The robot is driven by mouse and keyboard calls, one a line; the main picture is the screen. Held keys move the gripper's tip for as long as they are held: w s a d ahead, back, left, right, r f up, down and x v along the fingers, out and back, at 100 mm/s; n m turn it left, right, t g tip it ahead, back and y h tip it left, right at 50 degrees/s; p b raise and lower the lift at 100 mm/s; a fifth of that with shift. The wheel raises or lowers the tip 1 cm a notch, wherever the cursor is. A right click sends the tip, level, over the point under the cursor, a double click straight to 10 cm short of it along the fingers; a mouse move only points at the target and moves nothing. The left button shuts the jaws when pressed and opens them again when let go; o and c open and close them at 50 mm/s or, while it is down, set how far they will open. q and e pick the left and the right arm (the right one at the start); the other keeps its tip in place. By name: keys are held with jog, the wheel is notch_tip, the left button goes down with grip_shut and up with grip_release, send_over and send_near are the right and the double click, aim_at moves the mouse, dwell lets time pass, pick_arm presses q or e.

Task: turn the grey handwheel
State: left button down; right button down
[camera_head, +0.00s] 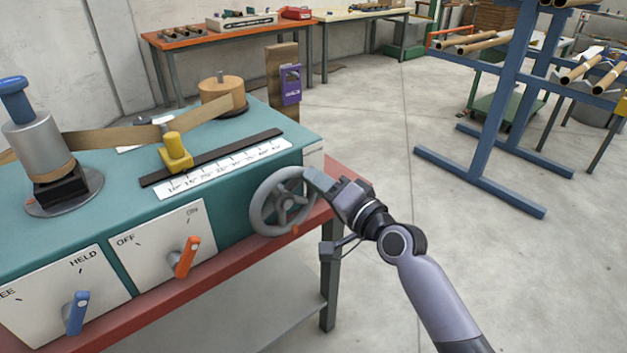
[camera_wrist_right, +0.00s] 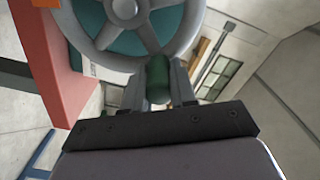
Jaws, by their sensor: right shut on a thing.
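The grey handwheel (camera_head: 281,204) is mounted on the right end of the teal winder. It also shows at the top of the right wrist view (camera_wrist_right: 125,9), with its hub and spokes. My right gripper (camera_head: 319,182) is at the upper right of the wheel's rim. In the right wrist view a green handle (camera_wrist_right: 157,79) at the rim sits between its two fingers, and the gripper is shut on it. My left gripper is not in view.
The winder (camera_head: 112,196) stands on a red-edged bench (camera_head: 247,248). Its front carries an orange switch lever (camera_head: 187,257) and a blue lever (camera_head: 76,312). A blue rack (camera_head: 503,110) stands back right. The floor right of the bench is open.

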notch_tip(320, 180, down, 7)
jog(key=w+d+m+b, duration=0.1)
jog(key=m, duration=1.1)
jog(key=shift+d+f+m, duration=0.15)
jog(key=shift+f+m, duration=0.05)
jog(key=shift+m, duration=0.2)
jog(key=c, duration=0.9)
grip_release()
jog(key=shift+s, duration=0.1)
jog(key=v, duration=0.7)
